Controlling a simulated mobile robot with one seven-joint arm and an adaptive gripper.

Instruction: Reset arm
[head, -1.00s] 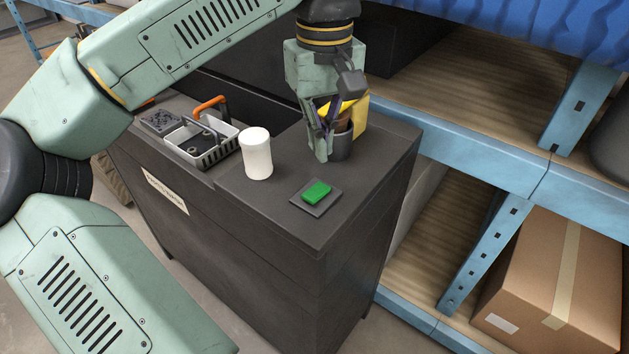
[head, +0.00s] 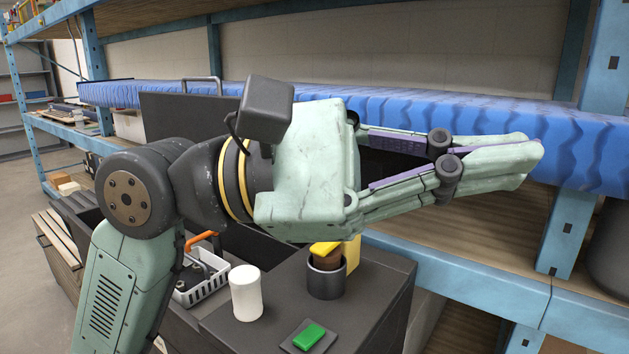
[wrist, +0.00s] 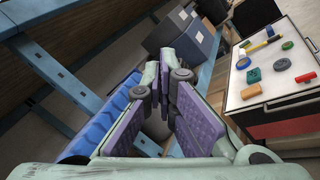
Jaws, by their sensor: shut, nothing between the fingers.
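My gripper (head: 520,160) is raised above the dark cabinet and points to the right in the head view. Its fingers are shut with nothing between them. In the wrist view the closed fingers (wrist: 163,82) reach out over the floor side of the shelving. My arm is folded up at the left of the head view, with the wrist large in the middle.
The dark cabinet (head: 372,305) below holds a white cylinder (head: 246,293), a dark cup (head: 326,281) with yellow and brown things, a green block (head: 309,336) and a white basket (head: 203,281). Blue shelving (head: 450,275) stands behind. A table (wrist: 262,85) with small coloured objects shows in the wrist view.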

